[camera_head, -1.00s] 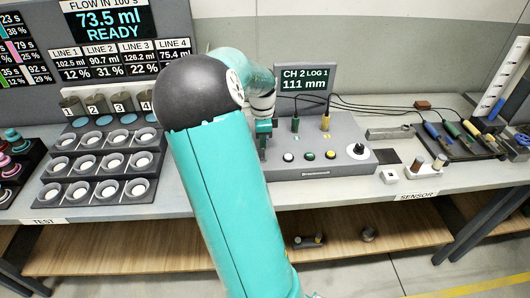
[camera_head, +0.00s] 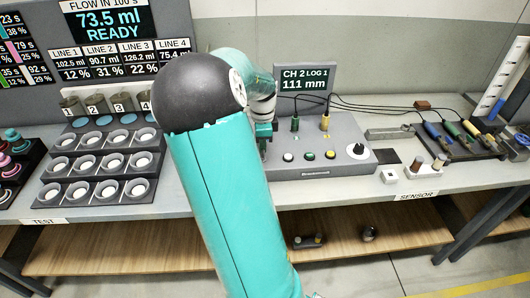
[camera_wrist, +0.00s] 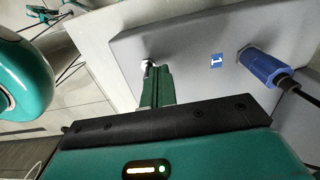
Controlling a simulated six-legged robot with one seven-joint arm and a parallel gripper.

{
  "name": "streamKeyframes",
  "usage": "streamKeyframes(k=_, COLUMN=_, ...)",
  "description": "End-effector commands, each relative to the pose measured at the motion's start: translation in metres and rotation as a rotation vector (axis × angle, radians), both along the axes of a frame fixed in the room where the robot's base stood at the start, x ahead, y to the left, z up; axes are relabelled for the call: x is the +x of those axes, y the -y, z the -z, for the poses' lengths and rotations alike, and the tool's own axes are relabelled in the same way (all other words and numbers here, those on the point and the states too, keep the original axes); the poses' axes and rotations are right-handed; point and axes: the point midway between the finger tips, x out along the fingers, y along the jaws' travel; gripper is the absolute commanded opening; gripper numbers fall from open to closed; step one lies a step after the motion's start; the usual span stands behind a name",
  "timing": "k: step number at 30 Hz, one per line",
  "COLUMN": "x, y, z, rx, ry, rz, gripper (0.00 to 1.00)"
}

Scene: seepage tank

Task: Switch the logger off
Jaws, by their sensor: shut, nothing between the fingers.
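The logger is a grey sloped console (camera_head: 320,172) on the bench, with a screen (camera_head: 305,79) reading "CH 2 LOG 1" and "111 mm". In the wrist view, a small metal switch (camera_wrist: 148,64) stands on its grey panel (camera_wrist: 190,50). My gripper (camera_wrist: 158,69) is shut and empty, its green fingertips right beside the switch. I cannot tell whether they touch it. In the head view, my gripper (camera_head: 264,132) is at the console's left end, and my arm hides part of that end. A blue plug (camera_wrist: 262,67) sits right of a "1" label.
A cup rack (camera_head: 60,167) stands left, and a probe tray (camera_head: 460,150) lies right. The sensor block (camera_head: 425,170) is nearer.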

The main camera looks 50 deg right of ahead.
Motion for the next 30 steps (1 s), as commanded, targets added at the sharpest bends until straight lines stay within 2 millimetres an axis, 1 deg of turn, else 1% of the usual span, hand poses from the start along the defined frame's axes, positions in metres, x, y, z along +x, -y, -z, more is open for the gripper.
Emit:
streamKeyframes(k=8, x=-0.004, y=-0.004, z=0.0, rx=0.0, ry=0.0, rz=0.001, gripper=0.0)
streamKeyframes(k=11, x=-0.003, y=-0.004, z=-0.004, rx=0.0, ry=0.001, rz=0.0, gripper=0.0)
streamKeyframes(k=30, x=-0.001, y=-0.001, z=-0.05, rx=-0.001, ry=0.001, rz=0.0, gripper=0.0)
